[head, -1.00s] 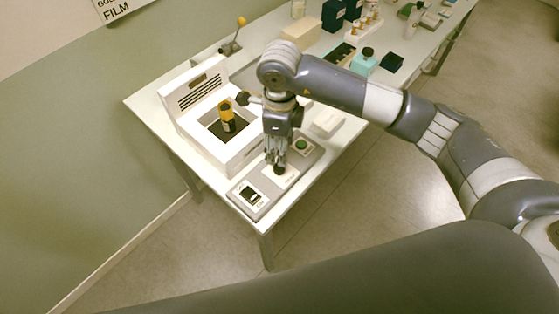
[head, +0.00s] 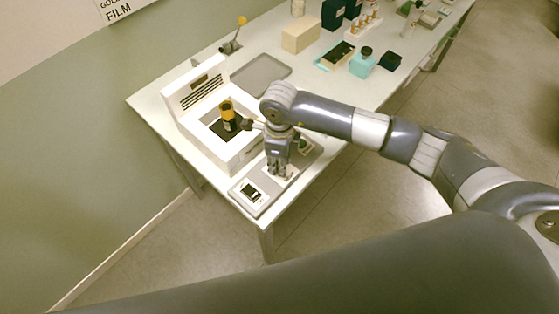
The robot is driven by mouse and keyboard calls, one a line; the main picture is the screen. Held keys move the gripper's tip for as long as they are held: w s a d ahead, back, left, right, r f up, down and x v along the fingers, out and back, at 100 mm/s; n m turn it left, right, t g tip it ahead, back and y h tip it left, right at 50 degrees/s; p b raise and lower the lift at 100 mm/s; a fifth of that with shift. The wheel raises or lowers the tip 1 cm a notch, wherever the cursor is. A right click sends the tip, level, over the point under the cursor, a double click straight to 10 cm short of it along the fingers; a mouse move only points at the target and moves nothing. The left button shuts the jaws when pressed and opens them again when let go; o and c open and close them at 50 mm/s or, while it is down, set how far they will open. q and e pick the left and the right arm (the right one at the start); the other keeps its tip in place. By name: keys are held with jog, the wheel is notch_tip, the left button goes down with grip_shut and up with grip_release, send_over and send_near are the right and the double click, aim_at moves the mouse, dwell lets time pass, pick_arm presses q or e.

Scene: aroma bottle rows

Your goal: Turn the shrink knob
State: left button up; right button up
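The white shrink machine (head: 196,96) stands on the near left part of the table. A dark bottle with a yellow-orange cap (head: 227,107) stands upright in its opening. My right gripper (head: 279,174) points straight down at the middle of the panel, where the black knob sits. The fingers now hide the knob, so I cannot tell whether they grip it. My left gripper is out of view.
A grey tray (head: 262,75) lies behind the machine. The panel is close to the table's front edge.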

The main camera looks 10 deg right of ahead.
jog(key=shift+c, duration=0.5)
jog(key=shift+f+b, duration=0.15)
jog(key=shift+b, duration=0.35)
jog(key=n+b, duration=0.8)
jog(key=b, duration=0.5)
jog(key=shift+w+f, duration=0.1)
jog(key=shift+r+n+b, duration=0.25)
jog(key=shift+n+b, duration=0.65)
jog(key=shift+b, duration=0.35)
jog(key=o, duration=1.1)
notch_tip(320, 180, up, 12)
jog(key=shift+r, duration=0.1)
